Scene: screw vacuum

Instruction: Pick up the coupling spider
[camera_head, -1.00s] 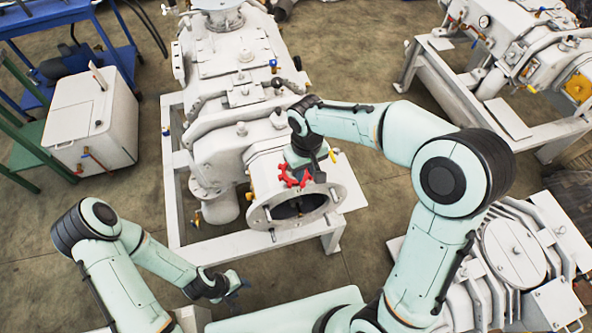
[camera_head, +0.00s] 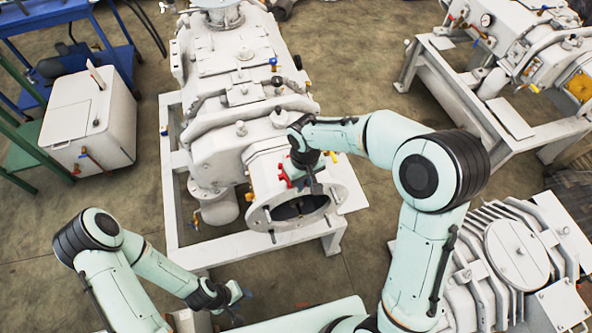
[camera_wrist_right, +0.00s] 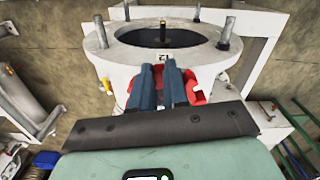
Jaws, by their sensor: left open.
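The coupling spider is a red toothed part (camera_head: 285,174) on top of the white housing, just behind its round flange in the head view. In the right wrist view the red spider (camera_wrist_right: 196,88) shows on both sides of my fingers, its middle hidden behind them. My right gripper (camera_head: 314,188) is at the spider and covers part of it. In its wrist view the two blue fingers (camera_wrist_right: 162,82) stand close together with a narrow gap; whether they grip the spider is unclear. My left gripper (camera_head: 240,296) is open and empty, low in the head view, away from the spider.
The round flange (camera_head: 262,218) with bolts protruding from it surrounds a dark opening. A white frame (camera_head: 215,254) carries the machine. A finned machine (camera_head: 514,252) stands at the right and a white box (camera_head: 92,125) at the left.

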